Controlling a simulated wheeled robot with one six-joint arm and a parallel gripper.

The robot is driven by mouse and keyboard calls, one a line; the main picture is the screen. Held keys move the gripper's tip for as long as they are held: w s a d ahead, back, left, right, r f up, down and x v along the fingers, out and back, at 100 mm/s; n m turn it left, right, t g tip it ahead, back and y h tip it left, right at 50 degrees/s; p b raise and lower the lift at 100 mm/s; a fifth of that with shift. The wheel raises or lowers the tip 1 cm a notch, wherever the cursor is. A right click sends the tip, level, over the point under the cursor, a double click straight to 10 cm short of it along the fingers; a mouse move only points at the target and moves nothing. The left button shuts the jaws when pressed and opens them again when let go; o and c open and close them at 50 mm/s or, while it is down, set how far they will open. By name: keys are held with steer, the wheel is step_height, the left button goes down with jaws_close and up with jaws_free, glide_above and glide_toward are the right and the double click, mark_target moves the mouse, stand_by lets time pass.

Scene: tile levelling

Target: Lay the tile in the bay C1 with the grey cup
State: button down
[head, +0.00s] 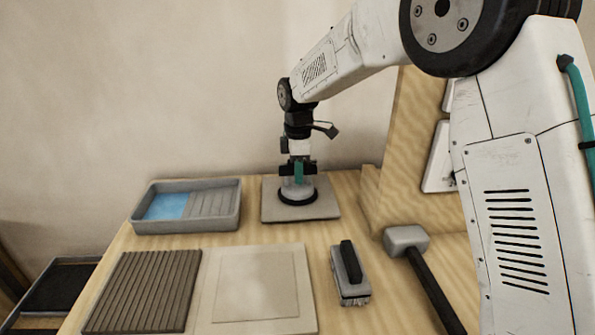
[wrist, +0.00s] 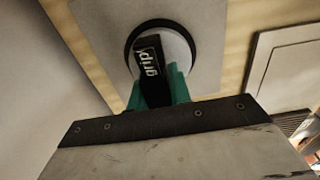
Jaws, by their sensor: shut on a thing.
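A grey cup (head: 297,188) with a black rim stands upright on a flat grey tile (head: 318,211) at the back of the bench. My gripper (head: 298,172) points down and its teal fingers are shut on the cup's handle. In the wrist view the fingers (wrist: 158,88) close around the black handle marked "grip" of the cup (wrist: 177,47), over the tile (wrist: 98,45). The tile appears to lie on the wood. A pale panel with a square recess (head: 256,283) lies in front; no bay label is readable.
A grey tray (head: 222,222) with blue liquid stands left of the tile. A brown ribbed slab (head: 147,290) lies front left. A grey block with a black handle (head: 349,273) and a mallet (head: 405,240) lie front right. A wooden upright (head: 405,150) stands right.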

steer(key=shift+f, duration=0.1)
stand_by(0.3)
steer(key=c, duration=1.2)
jaws_free()
